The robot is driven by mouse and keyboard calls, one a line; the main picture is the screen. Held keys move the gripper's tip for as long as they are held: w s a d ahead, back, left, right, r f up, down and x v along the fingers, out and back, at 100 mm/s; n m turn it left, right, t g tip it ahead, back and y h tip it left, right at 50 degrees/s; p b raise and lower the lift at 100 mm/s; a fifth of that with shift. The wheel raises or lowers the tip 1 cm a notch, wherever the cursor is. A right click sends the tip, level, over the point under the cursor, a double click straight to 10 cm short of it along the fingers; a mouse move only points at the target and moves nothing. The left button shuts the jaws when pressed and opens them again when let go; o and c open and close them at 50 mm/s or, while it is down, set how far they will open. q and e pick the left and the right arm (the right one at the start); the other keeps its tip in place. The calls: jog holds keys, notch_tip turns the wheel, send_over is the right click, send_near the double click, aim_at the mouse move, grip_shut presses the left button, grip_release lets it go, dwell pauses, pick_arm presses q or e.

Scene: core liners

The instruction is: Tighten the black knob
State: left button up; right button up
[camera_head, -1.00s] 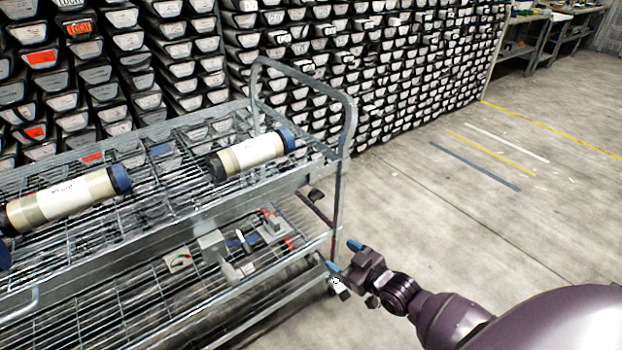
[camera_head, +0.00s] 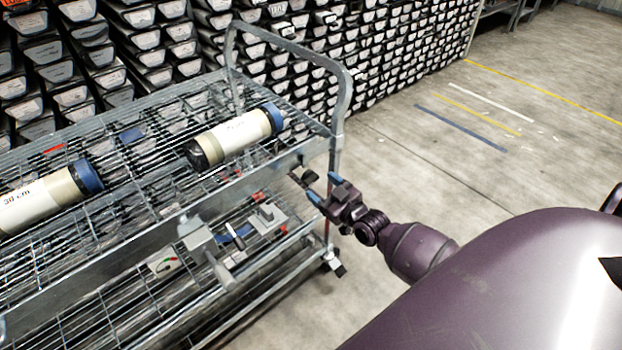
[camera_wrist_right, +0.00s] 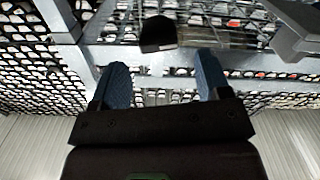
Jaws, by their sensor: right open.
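The black knob (camera_head: 310,177) sits at the right end of the metal cart, just below the top shelf's edge. In the right wrist view the knob (camera_wrist_right: 158,34) is a dark block ahead of the fingertips, roughly centred between them. My right gripper (camera_head: 323,188) has blue fingertips and is open beside the knob, with the fingers pointing toward it. In the right wrist view the open jaws (camera_wrist_right: 160,65) show a gap between them and no object held. I cannot tell whether a finger touches the knob. My left gripper is out of view.
The wire-shelf cart (camera_head: 150,245) carries two capped core tubes, one labelled tube (camera_head: 235,133) near its right end. A grey clamp-like tool (camera_head: 205,245) is at its lower level. Stacked core trays (camera_head: 400,50) line the back. Floor at right is clear.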

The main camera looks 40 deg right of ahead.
aim_at(314, 180)
jog(key=shift+w+a, duration=0.2)
jog(key=shift+w, duration=2.15)
jog(key=shift+c, duration=0.3)
jog(key=c, duration=0.9)
jog(key=shift+o, duration=0.2)
